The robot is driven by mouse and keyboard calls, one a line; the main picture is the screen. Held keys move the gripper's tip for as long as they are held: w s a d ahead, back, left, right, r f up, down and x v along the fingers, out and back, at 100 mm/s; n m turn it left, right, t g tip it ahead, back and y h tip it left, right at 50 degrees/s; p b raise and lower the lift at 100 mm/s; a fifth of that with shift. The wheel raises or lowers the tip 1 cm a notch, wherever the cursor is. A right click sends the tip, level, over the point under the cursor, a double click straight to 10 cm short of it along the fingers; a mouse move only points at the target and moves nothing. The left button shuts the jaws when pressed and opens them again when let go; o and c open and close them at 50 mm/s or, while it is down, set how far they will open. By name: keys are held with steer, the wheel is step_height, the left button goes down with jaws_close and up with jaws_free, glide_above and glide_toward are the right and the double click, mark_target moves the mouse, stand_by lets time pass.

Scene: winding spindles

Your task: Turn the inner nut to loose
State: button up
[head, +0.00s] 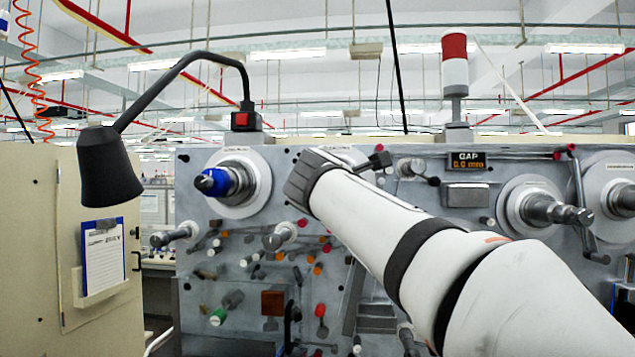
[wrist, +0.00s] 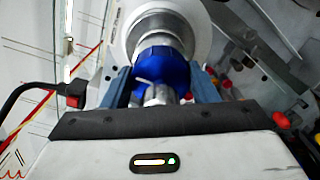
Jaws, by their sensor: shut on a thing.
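In the wrist view, a blue ring nut (wrist: 162,66) sits on a grey metal spindle in front of a white disc (wrist: 205,22). My gripper (wrist: 160,86) has one blue-grey finger on each side of the nut and is shut on it. The spindle's metal end shows between the fingers, below the nut. In the head view my arm hides this nut and my gripper; only part of a white disc (head: 350,157) shows behind the arm's end. Another blue nut (head: 212,182) is on the left spindle (head: 240,182), with no gripper on it.
A black lamp (head: 110,165) arches over the panel's left, its base (head: 245,120) near the left spindle. Knobs and levers stick out of the grey panel below. More spindles (head: 540,207) stand at right. A gap display (head: 466,161) is above right.

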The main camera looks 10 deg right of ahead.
steer(key=o, duration=1)
steer(key=shift+c, duration=0.2)
steer(key=b+v, duration=0.2)
steer(key=v, duration=0.6)
steer(key=shift+b, duration=0.4)
steer(key=shift+w, duration=0.1)
